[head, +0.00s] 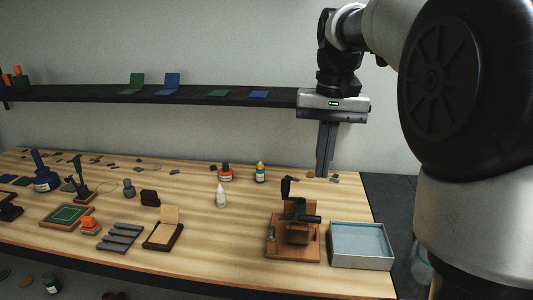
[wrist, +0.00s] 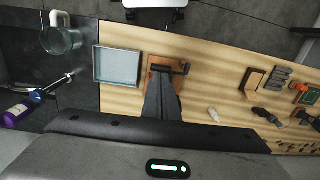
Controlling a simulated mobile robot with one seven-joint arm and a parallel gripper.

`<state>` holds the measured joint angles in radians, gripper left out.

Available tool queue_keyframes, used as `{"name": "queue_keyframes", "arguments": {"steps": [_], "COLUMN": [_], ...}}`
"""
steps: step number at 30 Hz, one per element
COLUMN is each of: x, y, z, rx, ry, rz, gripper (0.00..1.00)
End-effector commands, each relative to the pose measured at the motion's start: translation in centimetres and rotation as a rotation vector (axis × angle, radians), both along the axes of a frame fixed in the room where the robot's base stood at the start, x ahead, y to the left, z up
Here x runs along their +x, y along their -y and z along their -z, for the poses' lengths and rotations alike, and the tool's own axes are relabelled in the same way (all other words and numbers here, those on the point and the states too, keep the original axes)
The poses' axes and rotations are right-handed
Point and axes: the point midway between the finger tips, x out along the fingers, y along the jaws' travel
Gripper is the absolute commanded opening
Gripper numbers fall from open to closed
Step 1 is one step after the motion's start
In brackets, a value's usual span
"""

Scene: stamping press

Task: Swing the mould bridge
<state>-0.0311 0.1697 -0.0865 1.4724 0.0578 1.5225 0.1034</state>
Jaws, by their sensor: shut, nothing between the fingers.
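The press (head: 293,228) stands near the front right of the wooden table, on a brown wooden base (head: 273,253). It has a dark upright handle and a dark horizontal bar (head: 306,218) reaching right across it. I take this bar to be the mould bridge, though the parts are small and hard to separate. In the wrist view the press (wrist: 172,68) is partly hidden behind my fingers. My gripper (head: 323,173) points down, shut and empty, above the table behind and slightly right of the press. It also shows in the wrist view (wrist: 160,76).
A grey open tray (head: 361,247) stands right of the press. A white bottle (head: 221,195), a red-and-black pot (head: 225,172) and a yellow-capped bottle (head: 260,172) stand left of my gripper. An open wooden box (head: 163,236) is farther left. A dark shelf (head: 180,96) runs along the wall.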

Motion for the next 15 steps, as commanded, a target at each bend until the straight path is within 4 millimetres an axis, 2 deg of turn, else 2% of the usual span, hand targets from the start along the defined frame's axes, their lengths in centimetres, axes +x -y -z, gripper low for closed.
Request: {"name": "queue_keyframes", "arguments": {"steps": [1, 6, 11, 15], "x": [1.7, 4.8, 5.6, 5.4], "y": [0.0, -0.1, -0.1, -0.2], "z": [-1.1, -1.4, -0.9, 0.5], "rx": [-0.002, -0.008, -0.011, -0.011], "ry": [-0.042, -0.135, -0.166, -0.169], "rz": [0.007, 0.026, 0.031, 0.031], "gripper": [0.0, 0.0, 0.0, 0.0]}}
